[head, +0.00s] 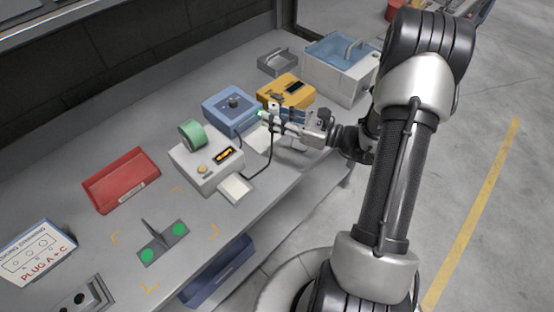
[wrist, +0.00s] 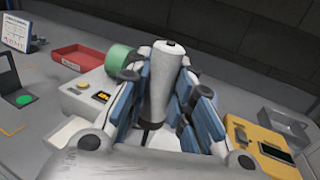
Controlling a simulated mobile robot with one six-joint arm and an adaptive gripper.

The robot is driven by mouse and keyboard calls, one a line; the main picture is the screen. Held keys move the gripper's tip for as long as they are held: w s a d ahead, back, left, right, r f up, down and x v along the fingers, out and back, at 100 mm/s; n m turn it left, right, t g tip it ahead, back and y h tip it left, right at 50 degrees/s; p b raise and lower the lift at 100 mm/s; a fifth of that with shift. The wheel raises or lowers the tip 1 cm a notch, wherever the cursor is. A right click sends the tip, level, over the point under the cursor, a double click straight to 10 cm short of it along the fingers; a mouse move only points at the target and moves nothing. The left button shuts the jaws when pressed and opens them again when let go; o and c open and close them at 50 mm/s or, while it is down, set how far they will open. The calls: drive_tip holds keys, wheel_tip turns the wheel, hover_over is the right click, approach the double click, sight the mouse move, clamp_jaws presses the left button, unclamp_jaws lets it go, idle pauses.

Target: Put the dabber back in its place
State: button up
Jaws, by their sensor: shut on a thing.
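The dabber looks like a pale grey-white cylinder (wrist: 163,85) in the wrist view, with a rounded white end pointing away. My gripper (wrist: 160,100) is shut on it, with blue-padded fingers on both sides. In the head view my gripper (head: 272,118) is above the bench, in front of the blue box and the yellow device. A small green spot shows at the fingertips there; I cannot tell whether it is part of the dabber. The dabber's place cannot be made out with certainty.
A red tray (head: 121,180) lies farther left.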

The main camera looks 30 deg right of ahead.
drive_tip(key=d+r+m+t+h, duration=0.1)
drive_tip(key=d+r, duration=0.1)
drive_tip(key=d, duration=0.2)
drive_tip(key=shift+d+f+b, duration=0.1)
drive_tip(key=shift+f+b, duration=2.9)
drive_tip(key=shift+f, duration=6.8)
drive_tip(key=shift+f, duration=0.25)
drive_tip(key=o, duration=0.8)
drive_tip(key=shift+o, duration=0.2)
drive_tip(key=shift+r, duration=0.15)
